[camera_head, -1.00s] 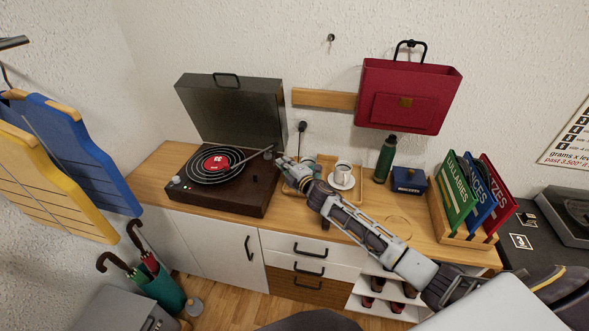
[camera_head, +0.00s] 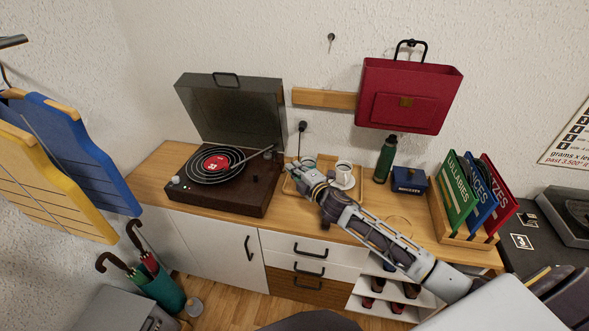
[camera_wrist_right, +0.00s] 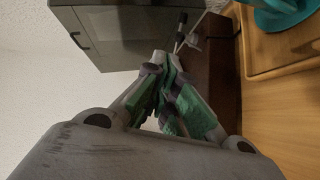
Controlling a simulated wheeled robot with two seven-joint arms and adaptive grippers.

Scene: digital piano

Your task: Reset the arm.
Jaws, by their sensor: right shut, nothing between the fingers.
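My right arm reaches in from the lower right in the head view. Its right gripper (camera_head: 294,170) is above the wooden tray on the sideboard, at the tray's left part, just right of the record player (camera_head: 230,185). The fingers also show in the right wrist view (camera_wrist_right: 172,62), green-padded, drawn together with nothing between them. The tray (camera_wrist_right: 265,45) lies to the right there, with a teal round item (camera_wrist_right: 285,14) on it. My left gripper is in neither view.
A white cup (camera_head: 343,169) on a saucer stands on the tray beside my wrist. A green bottle (camera_head: 386,158), a blue box (camera_head: 409,181) and a rack of record sleeves (camera_head: 457,195) stand further right. A red bag (camera_head: 408,95) hangs on the wall above.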

